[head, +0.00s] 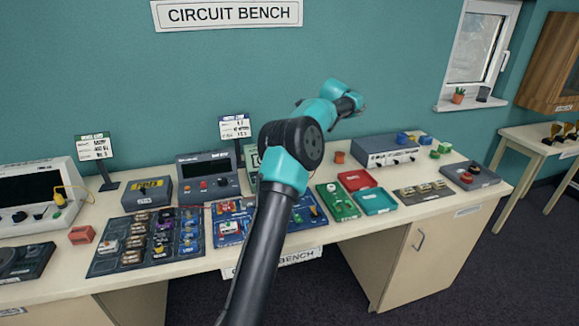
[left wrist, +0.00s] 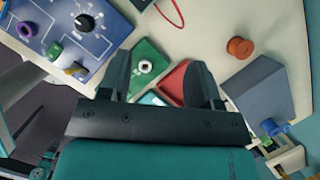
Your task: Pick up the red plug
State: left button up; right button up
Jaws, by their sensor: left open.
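No piece is clearly the red plug. An orange-red, short round piece (head: 339,157) stands on the bench left of the grey instrument box. It also shows in the left wrist view (left wrist: 240,47), right of my fingers, apart from them. A red block (head: 81,235) lies at the far left, and a red knob (head: 467,177) sits on a dark pad at the right. My left gripper (left wrist: 157,62) is open and empty; a green tray and a red tray show between and beyond its fingers. In the head view my arm rises over the bench, and its fingertips are hard to make out.
The grey instrument box (head: 388,148) stands at the back right. The green tray (head: 337,201), red tray (head: 357,180) and teal tray (head: 374,201) lie in front. A dark sorting board (head: 104,262) holds several small parts. My arm hides part of the blue circuit board (head: 312,218).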

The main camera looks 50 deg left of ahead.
pick_arm(q)
jog(key=shift+s+a+r+g, duration=0.4)
jog(key=shift+s+a+r, duration=0.35)
jog(key=shift+s+a, duration=0.15)
jog(key=x, duration=1.2)
jog(key=shift+w+a+f, duration=0.1)
jog(key=shift+w+a, duration=0.05)
jog(key=shift+a, duration=0.05)
jog(key=shift+a+f, duration=0.1)
jog(key=x, duration=0.5)
jog(key=shift+a, duration=0.3)
jog(key=shift+c, duration=0.5)
jog(key=c, duration=0.9)
